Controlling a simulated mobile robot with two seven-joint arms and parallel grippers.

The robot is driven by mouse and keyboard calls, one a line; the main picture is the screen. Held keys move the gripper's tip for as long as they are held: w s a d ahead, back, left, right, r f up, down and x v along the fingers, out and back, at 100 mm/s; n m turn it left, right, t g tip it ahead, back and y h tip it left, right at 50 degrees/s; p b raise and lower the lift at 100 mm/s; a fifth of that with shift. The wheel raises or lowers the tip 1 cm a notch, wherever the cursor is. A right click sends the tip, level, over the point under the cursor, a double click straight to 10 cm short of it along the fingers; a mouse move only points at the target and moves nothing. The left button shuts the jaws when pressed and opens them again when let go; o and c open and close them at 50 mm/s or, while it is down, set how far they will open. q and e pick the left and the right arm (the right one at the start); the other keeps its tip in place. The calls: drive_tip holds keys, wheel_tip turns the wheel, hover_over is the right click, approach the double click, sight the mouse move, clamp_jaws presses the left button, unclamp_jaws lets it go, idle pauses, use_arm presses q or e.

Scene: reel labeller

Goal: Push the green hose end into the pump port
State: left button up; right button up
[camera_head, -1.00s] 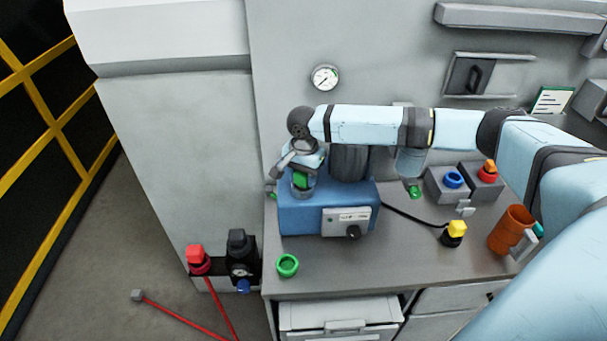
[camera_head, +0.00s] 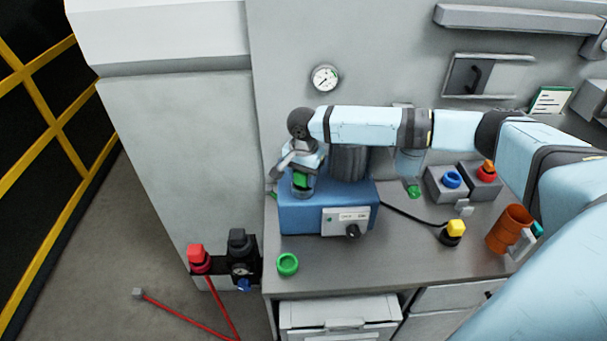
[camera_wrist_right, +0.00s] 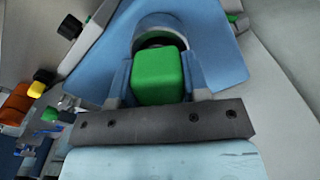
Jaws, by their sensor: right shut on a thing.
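The blue pump box (camera_head: 300,218) stands on the grey bench, with a dark cylinder (camera_head: 348,162) on its top. My right gripper (camera_head: 302,184) is over the left part of the pump's top, shut on the green hose end (camera_head: 300,180). In the right wrist view the green hose end (camera_wrist_right: 158,76) sits between the two fingers, in front of a grey ring-shaped port (camera_wrist_right: 165,28) on the blue pump top (camera_wrist_right: 222,62). The hose end's tip is hidden, so I cannot tell how deep it sits. My left gripper is not in view.
A green ring (camera_head: 288,264) lies near the bench's front left edge. An orange cup (camera_head: 510,229), a yellow-topped knob (camera_head: 456,230) and grey boxes with blue (camera_head: 452,180) and red buttons stand to the right. A black cable runs from the pump. The front middle of the bench is clear.

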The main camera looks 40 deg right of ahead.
drive_tip(key=shift+s+a+f+p, duration=0.1)
drive_tip(key=shift+s+f+p, duration=0.1)
drive_tip(key=shift+p, duration=0.1)
idle(0.6)
drive_tip(key=o, duration=1.1)
drive_tip(key=shift+w, duration=0.1)
drive_tip(key=shift+c, duration=0.2)
drive_tip(key=shift+w+r, duration=0.1)
drive_tip(key=shift+r, duration=0.15)
wheel_tip(320, 180, up, 12)
drive_tip(key=shift+f+b, duration=0.1)
drive_tip(key=shift+b, duration=0.7)
drive_tip(key=shift+r, duration=0.8)
